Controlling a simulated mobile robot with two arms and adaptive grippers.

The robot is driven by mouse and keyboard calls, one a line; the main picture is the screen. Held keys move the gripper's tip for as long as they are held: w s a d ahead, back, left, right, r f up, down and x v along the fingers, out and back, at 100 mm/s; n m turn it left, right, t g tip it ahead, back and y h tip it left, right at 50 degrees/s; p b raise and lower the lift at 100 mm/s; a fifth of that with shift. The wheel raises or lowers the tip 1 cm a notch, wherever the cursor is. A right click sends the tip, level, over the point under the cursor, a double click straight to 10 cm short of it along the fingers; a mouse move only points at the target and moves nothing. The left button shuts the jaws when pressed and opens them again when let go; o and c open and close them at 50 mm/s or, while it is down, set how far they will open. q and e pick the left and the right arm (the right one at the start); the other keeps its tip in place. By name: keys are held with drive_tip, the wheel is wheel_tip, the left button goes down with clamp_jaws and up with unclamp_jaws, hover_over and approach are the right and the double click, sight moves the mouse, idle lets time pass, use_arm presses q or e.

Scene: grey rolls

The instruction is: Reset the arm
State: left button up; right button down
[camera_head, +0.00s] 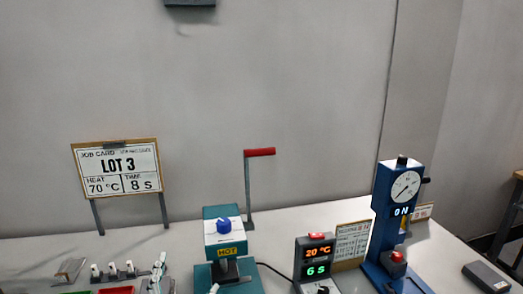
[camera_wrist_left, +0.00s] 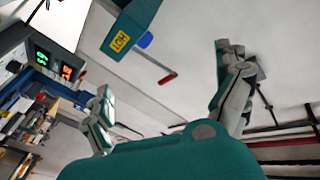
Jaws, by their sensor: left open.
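My left gripper (camera_head: 187,276) shows at the bottom edge of the head view, just left of the teal heated press. Only its pale fingertips show there; the rest of the arm is out of frame. In the left wrist view the gripper (camera_wrist_left: 165,75) has its two fingers wide apart with nothing between them. The teal press (camera_head: 224,235), with a blue knob and a yellow HOT label, stands apart from the fingers. It also appears tilted at the top of the wrist view (camera_wrist_left: 133,22). My right gripper is in neither view.
A lever with a red handle (camera_head: 259,152) stands behind the press. A controller (camera_head: 315,261) reads 20 °C and 6 S. A blue dial device (camera_head: 394,215) showing ON stands right. A LOT 3 job card (camera_head: 118,170) reads 70 °C, 8 S. Small parts (camera_head: 114,270) stand front left.

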use_arm(q)
drive_tip(key=s+a+f+n+g+y, duration=0.25)
drive_tip(key=s+f+g, duration=0.2)
drive_tip(key=f, duration=0.35)
drive_tip(key=s+a+f+n+g+y, duration=0.1)
drive_tip(key=s+a+f+n+g, duration=0.2)
drive_tip(key=s+f, duration=0.35)
drive_tip(key=s+f+g, duration=0.4)
drive_tip(key=s, duration=0.4)
drive_tip(key=s+f+g, duration=0.4)
drive_tip(key=s+f, duration=0.1)
drive_tip(key=s, duration=0.2)
wheel_tip(320, 180, down, 30)
drive_tip(key=s+r+g+b, duration=0.1)
drive_tip(key=b, duration=0.4)
drive_tip(key=s+a+f+b, duration=0.1)
drive_tip(key=s+f+b, duration=0.1)
drive_tip(key=s+f, duration=0.6)
drive_tip(key=s+a+f+g+b, duration=0.1)
drive_tip(key=s+f+b, duration=0.1)
drive_tip(key=s+f, duration=0.7)
wheel_tip(320, 180, down, 5)
drive_tip(key=shift+f, duration=0.2)
drive_tip(key=shift+s+a+h, duration=0.1)
drive_tip(key=shift+h, duration=0.15)
